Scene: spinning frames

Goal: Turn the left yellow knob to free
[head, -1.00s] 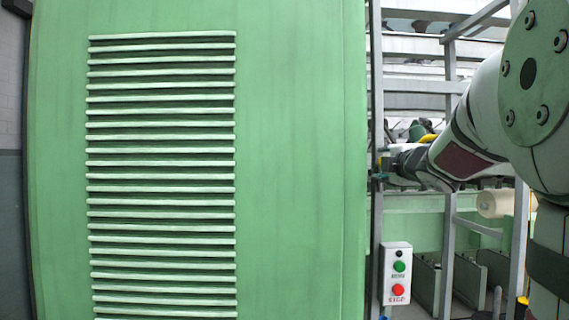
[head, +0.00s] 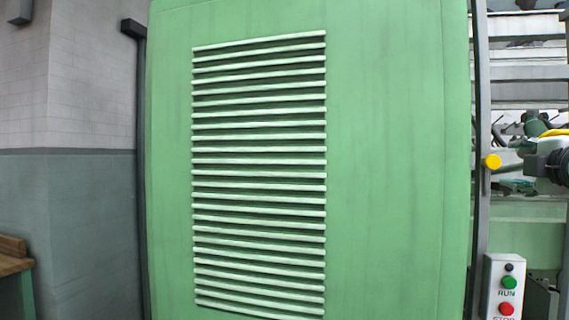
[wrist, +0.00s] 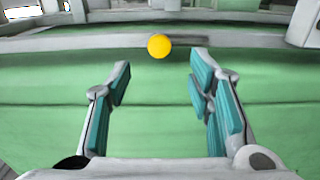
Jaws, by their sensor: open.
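A round yellow knob (head: 492,162) sits on a grey upright post just right of the green cabinet in the head view. In the wrist view the yellow knob (wrist: 159,46) shows ahead of my gripper, near the middle between the fingers and beyond their tips. My gripper (wrist: 160,80) is open and empty, with its teal-padded fingers wide apart and not touching the knob. In the head view my gripper (head: 540,164) is at the right edge, a little right of the knob, partly cut off. No marking on the knob can be read.
A tall green cabinet with a louvred vent (head: 260,170) fills the middle of the head view. A white control box (head: 504,285) with a green RUN and a red STOP button hangs below the knob. A wooden bench (head: 14,262) stands at the far left.

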